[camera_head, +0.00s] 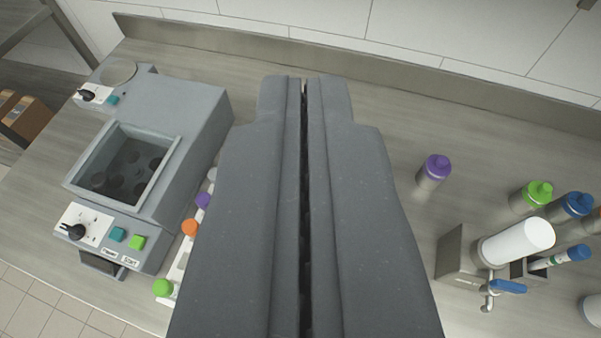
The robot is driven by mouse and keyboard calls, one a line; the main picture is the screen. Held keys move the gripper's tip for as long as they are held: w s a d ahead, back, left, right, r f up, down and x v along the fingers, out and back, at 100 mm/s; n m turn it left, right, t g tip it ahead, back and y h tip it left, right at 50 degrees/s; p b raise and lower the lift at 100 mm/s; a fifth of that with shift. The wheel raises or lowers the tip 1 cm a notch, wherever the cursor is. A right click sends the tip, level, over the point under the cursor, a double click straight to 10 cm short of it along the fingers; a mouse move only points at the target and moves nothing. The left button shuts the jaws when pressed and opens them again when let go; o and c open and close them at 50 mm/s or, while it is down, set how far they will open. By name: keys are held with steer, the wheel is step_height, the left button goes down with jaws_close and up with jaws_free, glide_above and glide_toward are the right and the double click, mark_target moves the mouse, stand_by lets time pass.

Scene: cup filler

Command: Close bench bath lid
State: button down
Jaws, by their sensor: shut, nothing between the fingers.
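A grey bench bath (197,112) stands at the left of the worktop. Its square well (125,165) is uncovered, with several dark round openings inside. I cannot clearly make out a separate lid. The front panel has a black knob (73,231), a teal button (118,234) and a green button (137,242). My gripper (304,84) is shut and empty, filling the middle of the view. It is to the right of the bath, apart from it in the picture, and hides the worktop behind it.
Bottles with purple (204,200), orange (190,227) and green (162,287) caps are between bath and gripper. At right are a purple-capped bottle (434,171), more capped bottles and a white cylinder (517,243) on a fixture. A wall (400,35) closes the back.

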steer(key=w+f+g+p, duration=0.2)
steer(key=w+f, duration=0.3)
steer(key=f, duration=0.3)
steer(key=w+f+m+g+p, duration=0.1)
steer(key=w+f+g+p, duration=0.1)
steer(key=w+f, duration=0.4)
steer(key=w+f+g+h+p, duration=0.1)
steer(key=w+f, duration=0.4)
steer(key=f, duration=0.7)
steer(key=shift+w+d+f+g+p, duration=0.15)
steer(key=shift+w+d+g+p, duration=0.2)
steer(key=shift+g, duration=0.25)
steer(key=x, duration=1)
steer(key=shift+s+a+f, duration=0.1)
steer(key=shift+s+a, duration=0.05)
steer(key=shift+s, duration=0.8)
steer(key=shift+s+a+f, duration=0.1)
steer(key=shift+s+a, duration=0.05)
steer(key=shift+s, duration=0.8)
steer(key=shift+s+a, duration=0.1)
steer(key=shift+s, duration=0.05)
